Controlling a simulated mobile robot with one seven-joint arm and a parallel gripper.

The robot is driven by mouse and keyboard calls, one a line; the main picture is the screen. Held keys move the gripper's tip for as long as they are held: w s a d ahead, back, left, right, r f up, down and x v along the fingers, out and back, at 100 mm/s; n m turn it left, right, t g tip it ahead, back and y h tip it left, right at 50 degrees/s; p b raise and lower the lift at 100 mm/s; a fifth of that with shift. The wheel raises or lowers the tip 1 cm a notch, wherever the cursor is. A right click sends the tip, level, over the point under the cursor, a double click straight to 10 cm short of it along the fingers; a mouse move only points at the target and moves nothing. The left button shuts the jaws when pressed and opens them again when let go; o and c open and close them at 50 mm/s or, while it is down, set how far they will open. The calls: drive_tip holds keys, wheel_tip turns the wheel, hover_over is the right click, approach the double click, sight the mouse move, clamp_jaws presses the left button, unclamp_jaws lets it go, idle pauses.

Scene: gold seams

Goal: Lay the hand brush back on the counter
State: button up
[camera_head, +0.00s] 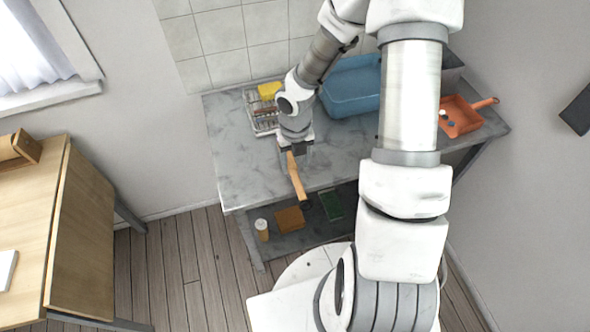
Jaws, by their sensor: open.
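The hand brush (296,177) has a tan-orange handle that runs from under my gripper toward the front edge of the grey marbled counter (240,165). A dark part at its near end shows close to that edge; I cannot tell whether it overhangs. My gripper (292,150) is pointed down over the far end of the handle, its jaws open. The fingertips are small and partly hidden, so I cannot tell whether they touch the handle. The brush appears to lie on the counter, but the contact is not clear.
A wire rack (262,121) with a yellow sponge (269,90) and a blue basin (350,88) stand at the back. An orange dustpan (461,117) is at the right. The lower shelf holds a cup (262,229), a brown box (290,219) and a green item (331,205). The counter's left is clear.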

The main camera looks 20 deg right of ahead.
sight(295, 176)
drive_tip(key=shift+r+p, duration=0.4)
drive_tip(key=shift+r, duration=1.85)
